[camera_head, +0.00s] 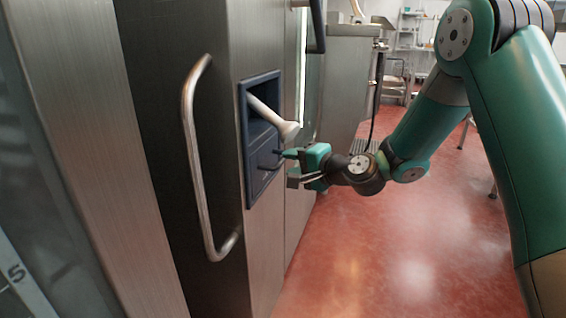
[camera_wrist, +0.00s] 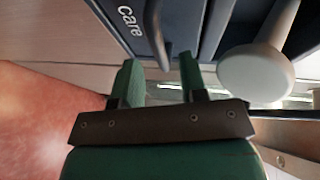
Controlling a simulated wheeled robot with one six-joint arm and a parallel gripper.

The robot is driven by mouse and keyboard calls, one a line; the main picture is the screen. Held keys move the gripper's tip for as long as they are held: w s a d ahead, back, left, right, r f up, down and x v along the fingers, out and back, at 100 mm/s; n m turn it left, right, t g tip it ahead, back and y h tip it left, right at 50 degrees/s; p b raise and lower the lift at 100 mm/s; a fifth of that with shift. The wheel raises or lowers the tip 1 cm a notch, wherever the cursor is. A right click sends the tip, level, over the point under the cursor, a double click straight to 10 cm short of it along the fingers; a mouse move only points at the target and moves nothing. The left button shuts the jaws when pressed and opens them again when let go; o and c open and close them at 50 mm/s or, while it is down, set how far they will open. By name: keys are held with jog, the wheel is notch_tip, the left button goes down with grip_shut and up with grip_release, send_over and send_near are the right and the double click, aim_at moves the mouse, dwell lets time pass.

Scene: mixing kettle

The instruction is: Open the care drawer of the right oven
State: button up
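The care drawer (camera_head: 263,172) is the lower dark blue part of a panel set in the oven's steel front. In the wrist view the drawer front (camera_wrist: 117,25) shows the word "Care". Its dark bar handle (camera_wrist: 155,35) stands out from the front and shows in the gap between my green fingers. The drawer looks shut. My gripper (camera_head: 290,165) is at the drawer front, and its fingers (camera_wrist: 159,65) are apart, one on each side of the handle's near end. I cannot tell whether they touch the handle.
A cream hand shower (camera_head: 288,129) sticks out of the recess above the drawer; its round head (camera_wrist: 256,75) is close to my right finger in the wrist view. A long steel door handle (camera_head: 190,150) stands left of the panel. The red floor (camera_head: 380,260) is clear.

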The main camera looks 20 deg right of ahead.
aim_at(282, 161)
jog(key=shift+x, duration=2.1)
